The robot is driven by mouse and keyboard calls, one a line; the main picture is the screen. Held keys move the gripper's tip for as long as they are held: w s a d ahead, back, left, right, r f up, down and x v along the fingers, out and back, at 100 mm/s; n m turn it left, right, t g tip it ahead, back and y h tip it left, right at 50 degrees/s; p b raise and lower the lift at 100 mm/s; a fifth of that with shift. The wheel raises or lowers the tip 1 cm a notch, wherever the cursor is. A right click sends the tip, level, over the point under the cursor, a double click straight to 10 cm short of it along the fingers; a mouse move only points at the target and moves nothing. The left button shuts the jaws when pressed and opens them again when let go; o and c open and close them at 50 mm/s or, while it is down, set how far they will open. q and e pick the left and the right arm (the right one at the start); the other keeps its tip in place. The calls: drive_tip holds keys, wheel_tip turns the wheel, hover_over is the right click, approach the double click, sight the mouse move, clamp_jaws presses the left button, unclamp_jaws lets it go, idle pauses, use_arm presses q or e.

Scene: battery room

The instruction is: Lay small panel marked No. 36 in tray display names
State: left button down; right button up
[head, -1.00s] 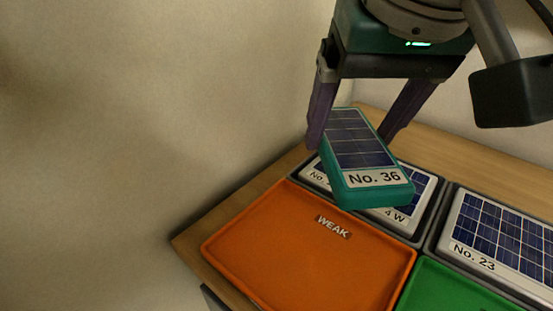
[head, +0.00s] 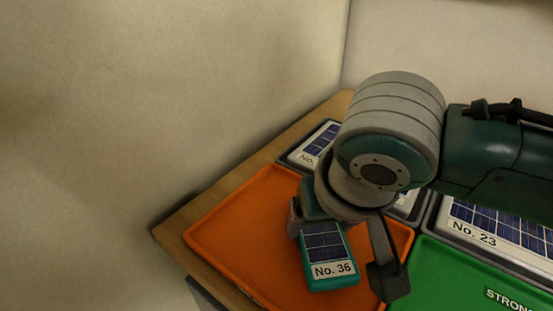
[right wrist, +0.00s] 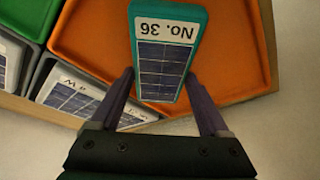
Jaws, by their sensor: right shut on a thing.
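The small panel marked No. 36 (head: 325,249) has a teal case, dark blue cells and a white label. My right gripper (right wrist: 163,82) is shut on it, one finger on each side, as the right wrist view shows. The panel is over the orange tray (head: 228,235), toward its right part; I cannot tell whether it touches the tray floor. The tray's WEAK label, seen earlier, is hidden now by my arm and the panel. The orange tray also shows in the right wrist view (right wrist: 84,40). My left gripper is not in view.
A green tray (head: 440,270) marked STRONG lies to the right. Behind the trays, larger panels sit in grey holders, one marked No. 23 (head: 500,225). Another panel (head: 317,143) is mostly hidden behind my arm. A wall stands close to the table's left edge.

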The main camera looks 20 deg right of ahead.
sight(328, 257)
drive_tip(key=shift+f, duration=0.9)
drive_tip(key=shift+f, duration=0.15)
drive_tip(key=o, duration=1.5)
drive_tip(key=shift+o, duration=0.2)
drive_tip(key=p+v, duration=0.3)
drive_tip(key=v, duration=0.8)
drive_tip(key=shift+w, duration=0.15)
drive_tip(key=s+a+n+y, duration=0.2)
drive_tip(key=s, duration=0.4)
drive_tip(key=s+d+f+n+g+h, duration=0.1)
drive_tip(key=s+d, duration=0.6)
drive_tip(key=s, duration=0.1)
drive_tip(key=shift+s+d+f, duration=0.2)
drive_tip(key=shift+d+f, duration=0.1)
